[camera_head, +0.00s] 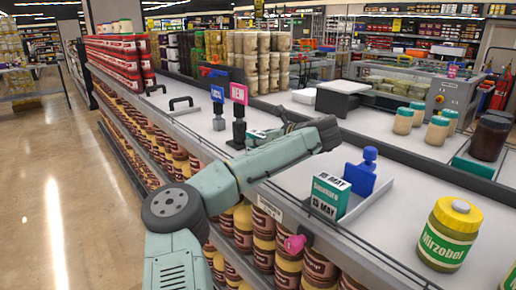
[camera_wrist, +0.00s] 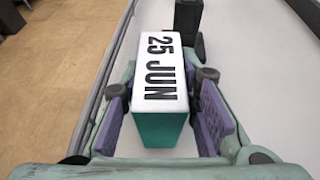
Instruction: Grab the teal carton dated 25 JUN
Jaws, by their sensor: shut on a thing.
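The teal carton with a white top printed 25 JUN (camera_wrist: 162,85) is in the middle of the wrist view. My gripper (camera_wrist: 166,100) is shut on it, with one purple pad along each side. The carton's lower part and how it meets the shelf are hard to see. In the head view, my forearm and wrist reach over the shelf and largely hide the gripper.
A blue holder (camera_head: 368,175) stands behind the 13 MAY carton. Black sign stands with blue (camera_head: 217,94) and pink (camera_head: 238,93) tags rise behind my arm. Jars fill the shelves below. Bare counter lies between carton and jar.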

